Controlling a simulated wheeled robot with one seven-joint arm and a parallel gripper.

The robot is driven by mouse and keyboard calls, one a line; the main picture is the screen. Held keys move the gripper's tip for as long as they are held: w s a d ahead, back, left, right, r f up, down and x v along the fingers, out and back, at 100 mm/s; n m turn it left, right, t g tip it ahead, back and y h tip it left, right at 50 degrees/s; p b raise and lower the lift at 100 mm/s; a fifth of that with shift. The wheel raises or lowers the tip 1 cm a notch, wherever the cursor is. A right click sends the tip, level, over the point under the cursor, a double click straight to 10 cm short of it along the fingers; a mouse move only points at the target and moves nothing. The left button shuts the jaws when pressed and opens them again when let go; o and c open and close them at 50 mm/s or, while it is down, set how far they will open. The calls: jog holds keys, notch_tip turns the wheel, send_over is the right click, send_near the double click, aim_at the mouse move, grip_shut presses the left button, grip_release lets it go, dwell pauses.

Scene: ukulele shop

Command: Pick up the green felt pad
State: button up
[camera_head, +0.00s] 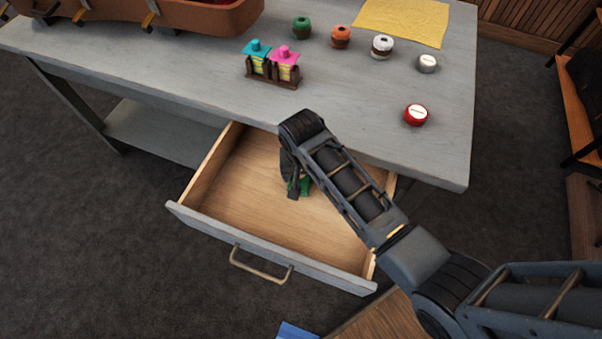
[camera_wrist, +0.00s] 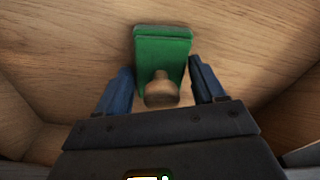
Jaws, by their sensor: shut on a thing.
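The green felt pad (camera_wrist: 163,50) shows in the wrist view as a green block with a rounded wooden knob (camera_wrist: 160,92) on it. My gripper (camera_wrist: 161,75) is shut on the pad, with one finger on each side of it. I cannot tell whether the pad touches the drawer floor.
The wooden drawer (camera_head: 245,200) is pulled out below the grey tabletop (camera_head: 350,95), its walls around my gripper. On the table stand a pink-and-teal pair in a holder (camera_head: 272,82), several small spools or tins, a red-and-white tin (camera_head: 416,115) and a yellow cloth (camera_head: 402,20).

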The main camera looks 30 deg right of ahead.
notch_tip(320, 180, up, 17)
jog(key=shift+w+d+f, duration=0.1)
jog(key=shift+w+f, duration=0.05)
jog(key=shift+f, duration=0.05)
jog(key=c, duration=0.6)
jog(key=shift+r, duration=0.7)
jog(key=shift+c, duration=0.2)
jog(key=o, duration=1)
jog(key=c, duration=0.4)
jog(key=shift+f, duration=0.15)
